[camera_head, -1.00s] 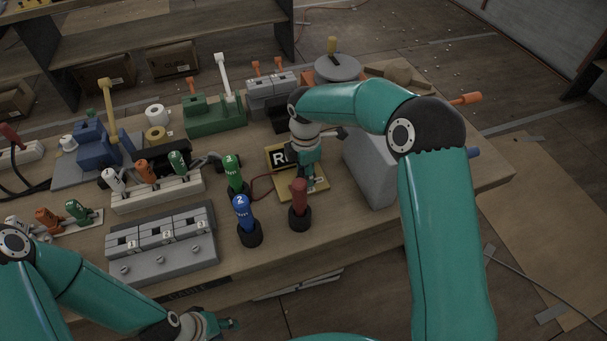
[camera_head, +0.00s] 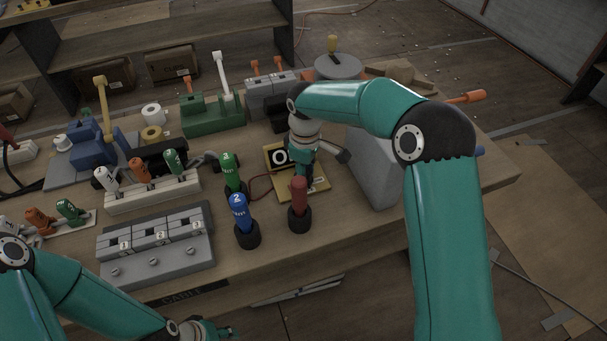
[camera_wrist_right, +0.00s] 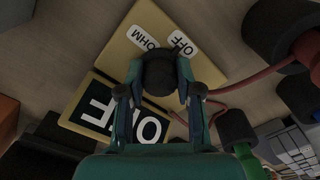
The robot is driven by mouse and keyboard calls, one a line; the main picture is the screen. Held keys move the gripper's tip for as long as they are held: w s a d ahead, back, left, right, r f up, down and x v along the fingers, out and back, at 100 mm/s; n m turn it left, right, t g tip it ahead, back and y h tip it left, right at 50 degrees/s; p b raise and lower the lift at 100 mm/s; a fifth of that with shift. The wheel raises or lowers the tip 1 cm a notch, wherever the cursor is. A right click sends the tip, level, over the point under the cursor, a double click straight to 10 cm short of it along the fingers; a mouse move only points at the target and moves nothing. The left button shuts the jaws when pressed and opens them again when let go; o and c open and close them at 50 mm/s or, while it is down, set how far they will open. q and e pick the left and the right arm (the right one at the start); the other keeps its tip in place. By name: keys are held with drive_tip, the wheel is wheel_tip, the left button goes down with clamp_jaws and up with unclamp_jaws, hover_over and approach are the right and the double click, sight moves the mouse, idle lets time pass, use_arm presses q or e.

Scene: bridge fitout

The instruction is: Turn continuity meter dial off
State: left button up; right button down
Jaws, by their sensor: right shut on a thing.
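The continuity meter (camera_head: 318,188) is a flat yellow board on the bench, with a black display (camera_head: 279,157) partly hidden by my right gripper. In the right wrist view the display (camera_wrist_right: 98,103) reads OFF, and two white labels, OHM (camera_wrist_right: 142,37) and OFF (camera_wrist_right: 183,44), sit on the board. The black round dial (camera_wrist_right: 158,72) is between my right gripper's fingers. My right gripper (camera_wrist_right: 160,92) is shut on the dial; in the head view it points down over the meter. My left gripper (camera_head: 222,330) is low at the bottom edge, off the bench front, its fingers too small to judge.
A red-handled plug (camera_head: 299,195), a blue plug (camera_head: 241,213) and a green plug (camera_head: 230,170) stand close by the meter. A grey box (camera_head: 371,170) stands to its right. A grey terminal block (camera_head: 155,247) lies at the front left.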

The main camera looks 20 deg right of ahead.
drive_tip(key=shift+m, duration=0.5)
drive_tip(key=shift+r, duration=0.1)
drive_tip(key=c, duration=0.8)
unclamp_jaws()
drive_tip(key=shift+o, duration=0.2)
wheel_tip(320, 180, up, 12)
